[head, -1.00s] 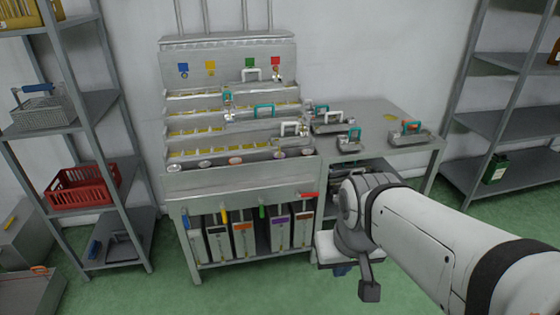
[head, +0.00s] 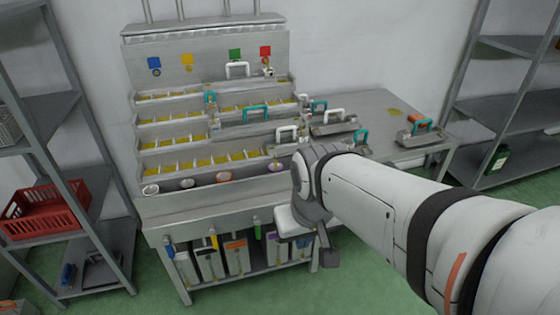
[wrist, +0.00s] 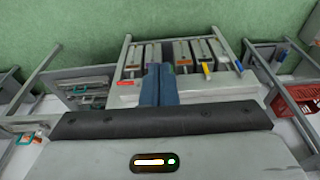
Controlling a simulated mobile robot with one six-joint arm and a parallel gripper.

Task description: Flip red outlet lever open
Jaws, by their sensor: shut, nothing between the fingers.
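The red outlet lever (wrist: 125,84) shows in the wrist view, left of my gripper's fingers, lying sideways along the stand's front edge. In the head view my arm hides it. My gripper (wrist: 159,68) is shut and empty, its blue fingers together in front of the row of tins. It is apart from the red lever in the picture; the depth between them is hard to judge. The blue lever (head: 168,248), yellow lever (head: 213,238) and green lever (head: 257,230) hang down along the same edge.
The stepped stand (head: 200,205) carries trays and cups. Tins (head: 237,257) stand on its lower shelf. A side table (head: 385,130) with handled trays is at right. A shelf with a red crate (head: 45,208) is at left. Green floor is clear in front.

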